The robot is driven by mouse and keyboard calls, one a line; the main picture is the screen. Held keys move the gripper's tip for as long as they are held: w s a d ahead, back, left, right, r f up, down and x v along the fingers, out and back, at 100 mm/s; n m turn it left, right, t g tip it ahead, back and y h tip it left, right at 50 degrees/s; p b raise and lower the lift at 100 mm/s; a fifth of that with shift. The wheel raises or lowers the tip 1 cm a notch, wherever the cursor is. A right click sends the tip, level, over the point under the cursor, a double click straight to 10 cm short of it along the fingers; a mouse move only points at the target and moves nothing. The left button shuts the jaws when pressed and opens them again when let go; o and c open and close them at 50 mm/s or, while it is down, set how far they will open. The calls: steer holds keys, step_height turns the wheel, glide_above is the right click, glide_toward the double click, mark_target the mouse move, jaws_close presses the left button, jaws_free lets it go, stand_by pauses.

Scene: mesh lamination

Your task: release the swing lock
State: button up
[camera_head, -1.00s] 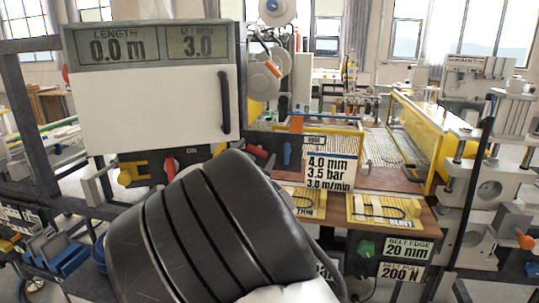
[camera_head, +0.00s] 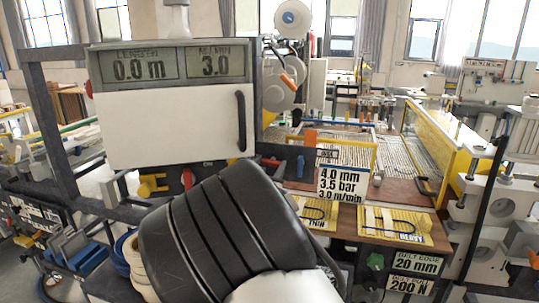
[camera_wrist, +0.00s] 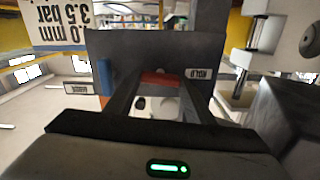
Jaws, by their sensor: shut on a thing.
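In the wrist view, a red lever (camera_wrist: 159,78) lies across a dark plate (camera_wrist: 108,44), beside an upside-down HOLD label (camera_wrist: 198,74). I take this lever to be the swing lock, though no label naming it is readable. My gripper (camera_wrist: 159,84) is shut on the red lever, one dark finger on each side. A blue lever (camera_wrist: 104,76) stands to the left of my fingers, apart from them. In the head view, a red lever (camera_head: 270,162) shows small above my black arm link, with the blue lever (camera_head: 300,166) to its right. My gripper is hidden there.
A white-fronted cabinet (camera_head: 175,125) with LENGTH 0.0 m and 3.0 displays stands at left. A yellow handle (camera_head: 150,186) and a red knob (camera_head: 187,178) sit below it. The settings sign (camera_head: 342,184) and yellow THIN and HEAVY boards (camera_head: 392,226) are close at right.

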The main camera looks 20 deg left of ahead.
steer(key=shift+n+p, duration=0.35)
steer(key=shift+n, duration=0.45)
steer(key=o, duration=1.1)
steer(key=shift+c, duration=0.2)
steer(key=s, duration=1.7)
steer(key=shift+s+d+b, duration=0.2)
steer(key=shift+d+b, duration=0.2)
steer(key=shift+d, duration=0.05)
